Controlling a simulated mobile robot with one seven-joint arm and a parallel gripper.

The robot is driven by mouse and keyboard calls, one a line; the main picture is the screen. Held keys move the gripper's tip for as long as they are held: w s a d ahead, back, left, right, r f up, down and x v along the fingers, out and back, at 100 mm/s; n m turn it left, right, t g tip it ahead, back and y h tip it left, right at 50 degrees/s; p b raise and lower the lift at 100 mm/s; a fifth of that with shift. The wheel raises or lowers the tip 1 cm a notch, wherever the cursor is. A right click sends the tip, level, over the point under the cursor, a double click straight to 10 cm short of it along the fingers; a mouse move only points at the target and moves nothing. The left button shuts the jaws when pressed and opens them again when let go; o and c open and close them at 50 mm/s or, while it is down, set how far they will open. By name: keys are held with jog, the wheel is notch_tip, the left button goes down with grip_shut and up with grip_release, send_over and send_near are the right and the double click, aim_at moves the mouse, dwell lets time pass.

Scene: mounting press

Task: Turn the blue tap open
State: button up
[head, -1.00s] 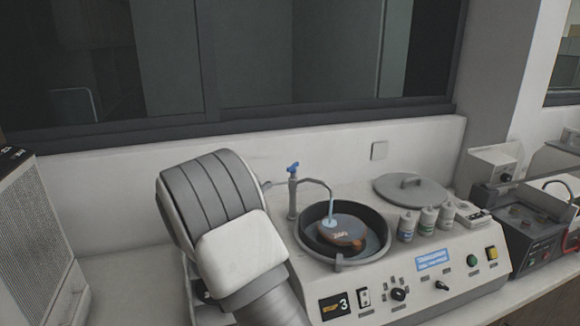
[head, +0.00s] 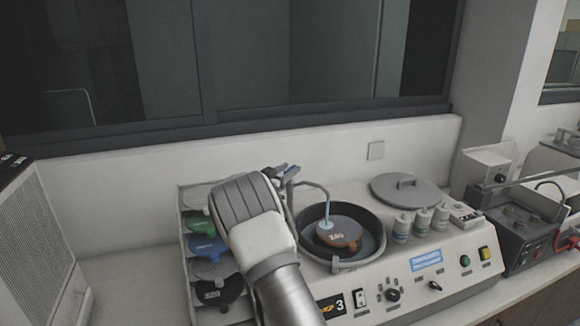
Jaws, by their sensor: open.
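The tap stands at the back left of the round basin, and its thin grey spout (head: 312,184) arches over the basin. A pale blue strip hangs from the spout's end down to a brown disc (head: 339,235) marked with a number. My gripper (head: 284,171) is at the top of the tap, its small dark fingers at the height of the handle. The gripper is open. The blue handle is mostly hidden among the fingers, and I cannot tell whether they touch it.
The basin (head: 305,222) sits in a white machine with knobs and buttons. Right of it are small bottles (head: 402,226) and a grey lid (head: 408,188). A rack of coloured discs (head: 204,248) stands left of my arm. The wall and window frame are behind.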

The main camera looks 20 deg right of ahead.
jog(key=shift+w+d, duration=0.35)
jog(key=shift+d, duration=0.1)
grip_shut()
